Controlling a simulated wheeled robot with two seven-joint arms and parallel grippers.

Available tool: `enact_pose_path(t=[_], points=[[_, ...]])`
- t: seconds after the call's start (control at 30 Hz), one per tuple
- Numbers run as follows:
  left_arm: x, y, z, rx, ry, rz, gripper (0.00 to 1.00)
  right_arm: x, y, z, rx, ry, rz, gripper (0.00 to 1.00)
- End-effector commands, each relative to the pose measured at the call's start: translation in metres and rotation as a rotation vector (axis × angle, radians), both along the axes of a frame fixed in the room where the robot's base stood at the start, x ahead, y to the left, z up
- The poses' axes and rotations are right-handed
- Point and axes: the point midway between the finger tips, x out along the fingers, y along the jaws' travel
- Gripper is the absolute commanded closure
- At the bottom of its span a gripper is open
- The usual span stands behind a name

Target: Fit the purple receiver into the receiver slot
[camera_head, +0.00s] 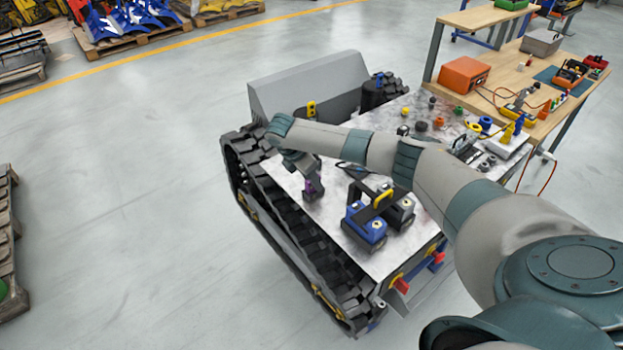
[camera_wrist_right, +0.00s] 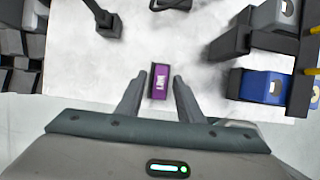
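The purple receiver (camera_wrist_right: 160,82) is a small purple block with white lettering, seen over the pale carrier deck in the right wrist view. My right gripper (camera_wrist_right: 160,76) has its fingers apart, one on each side of the block, with a narrow gap showing on both sides. In the head view, purple (camera_head: 311,187) shows at the fingers of the right gripper (camera_head: 314,182), low over the deck's left part. Whether the block rests on the deck is hard to tell. I cannot make out the receiver slot for certain. My left gripper is not in view.
Blue and black blocks with a yellow handle (camera_head: 383,199) stand on the deck to the right of the gripper. A black bracket (camera_wrist_right: 104,20) stands ahead in the wrist view. The black track (camera_head: 290,230) edges the deck. A workbench (camera_head: 517,75) stands behind right.

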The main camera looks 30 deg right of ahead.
Motion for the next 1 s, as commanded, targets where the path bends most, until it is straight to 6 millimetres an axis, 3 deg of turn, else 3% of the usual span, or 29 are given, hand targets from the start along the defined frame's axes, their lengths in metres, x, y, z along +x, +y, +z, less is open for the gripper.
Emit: enact_pose_path(t=[0.37, 1.0], points=[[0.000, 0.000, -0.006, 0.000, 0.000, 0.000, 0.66, 0.000, 0.006, 0.015, 0.002, -0.002, 0.001, 0.66], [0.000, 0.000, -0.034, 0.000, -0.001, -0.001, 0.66, -0.002, 0.044, 0.106, 0.001, -0.002, 0.001, 0.66]])
